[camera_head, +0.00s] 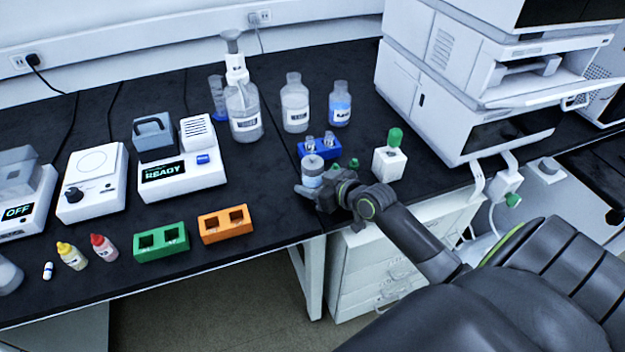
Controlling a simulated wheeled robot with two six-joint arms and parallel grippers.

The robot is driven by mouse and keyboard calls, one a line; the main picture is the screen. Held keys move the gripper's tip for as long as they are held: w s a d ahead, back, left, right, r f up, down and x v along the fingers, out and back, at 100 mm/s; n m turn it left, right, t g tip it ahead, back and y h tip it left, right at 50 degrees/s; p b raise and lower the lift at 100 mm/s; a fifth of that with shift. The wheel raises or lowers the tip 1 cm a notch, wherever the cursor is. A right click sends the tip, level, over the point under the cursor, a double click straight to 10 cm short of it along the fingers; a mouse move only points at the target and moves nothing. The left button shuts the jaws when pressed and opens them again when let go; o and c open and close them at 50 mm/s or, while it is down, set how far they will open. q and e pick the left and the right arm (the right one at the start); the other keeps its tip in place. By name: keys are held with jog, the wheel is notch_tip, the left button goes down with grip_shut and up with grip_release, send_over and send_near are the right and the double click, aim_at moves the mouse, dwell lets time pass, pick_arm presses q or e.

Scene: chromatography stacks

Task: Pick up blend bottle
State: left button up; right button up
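A small clear bottle with a pale blue and white label (312,173) stands upright near the front edge of the black bench, and I take it for the blend bottle, though its label is too small to read. My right gripper (318,190) is right at this bottle, low on its near side, and its fingers partly cover the bottle's lower part. I cannot tell whether the fingers press on it or are only around it. The bottle seems to be at bench level. My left gripper is not in view.
A blue rack (320,150) with small vials is just behind the bottle. Larger bottles (295,105) are at the back. Orange (226,226) and green (161,243) blocks lie left. The chromatography stack (465,90) fills the right.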

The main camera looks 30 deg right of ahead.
jog(key=c, duration=0.3)
jog(key=shift+r, duration=0.1)
